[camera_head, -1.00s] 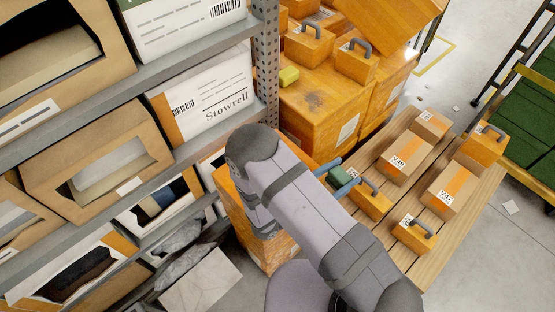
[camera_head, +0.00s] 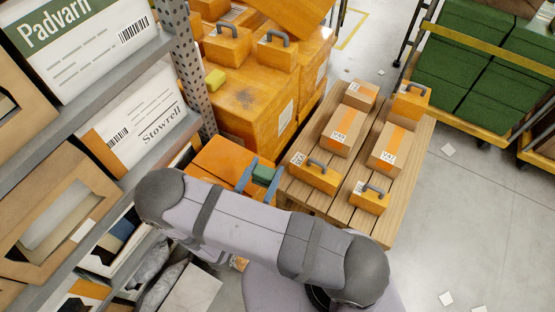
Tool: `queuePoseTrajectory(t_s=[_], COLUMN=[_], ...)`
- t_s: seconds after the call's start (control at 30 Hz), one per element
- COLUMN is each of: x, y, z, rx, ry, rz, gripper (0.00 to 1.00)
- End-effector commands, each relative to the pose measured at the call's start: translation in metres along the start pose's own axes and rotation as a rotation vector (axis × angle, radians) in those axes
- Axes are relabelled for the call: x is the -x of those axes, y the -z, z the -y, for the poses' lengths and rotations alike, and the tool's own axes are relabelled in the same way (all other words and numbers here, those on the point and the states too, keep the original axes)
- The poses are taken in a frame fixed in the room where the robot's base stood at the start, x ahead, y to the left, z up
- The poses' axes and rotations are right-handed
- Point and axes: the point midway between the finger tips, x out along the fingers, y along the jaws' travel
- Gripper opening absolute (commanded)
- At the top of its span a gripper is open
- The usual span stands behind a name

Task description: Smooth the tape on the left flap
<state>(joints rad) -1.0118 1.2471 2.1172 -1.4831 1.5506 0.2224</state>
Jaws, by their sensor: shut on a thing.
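My gripper (camera_head: 262,177) has blue fingers and is shut on a small dark green block (camera_head: 263,174). It is at the right end of a large orange box (camera_head: 212,160) that stands between the rack and the wooden table. I cannot tell whether the block touches that box. My arm hides the front of the box. I cannot make out a left flap or its tape. Cardboard boxes with orange tape strips stand on the table: one at the middle (camera_head: 344,130), one at the right (camera_head: 388,149) and one at the back (camera_head: 360,94).
The wooden table (camera_head: 375,226) also bears orange cases with grey handles (camera_head: 315,174). A yellow block (camera_head: 215,79) lies on a big orange crate (camera_head: 262,112) behind. The metal rack (camera_head: 150,160) is close on the left. A cart with green boxes (camera_head: 470,60) stands at the back right. Floor at right is mostly clear.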

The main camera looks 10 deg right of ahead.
Motion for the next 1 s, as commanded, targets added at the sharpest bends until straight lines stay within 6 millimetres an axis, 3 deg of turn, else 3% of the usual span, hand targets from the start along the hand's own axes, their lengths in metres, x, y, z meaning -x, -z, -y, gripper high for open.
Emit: queuePoseTrajectory(t_s=[0.2,0.5,0.77,1.0], x=[0.039,0.057,0.059,0.059], y=[-0.002,0.001,0.000,0.017], z=[-0.036,-0.070,-0.075,-0.075], rx=[0.007,0.000,-0.001,0.000], ry=[-0.310,-0.515,-0.537,-0.535], rz=[0.000,0.000,0.000,0.000], gripper=[0.28,0.28,0.28,0.28])
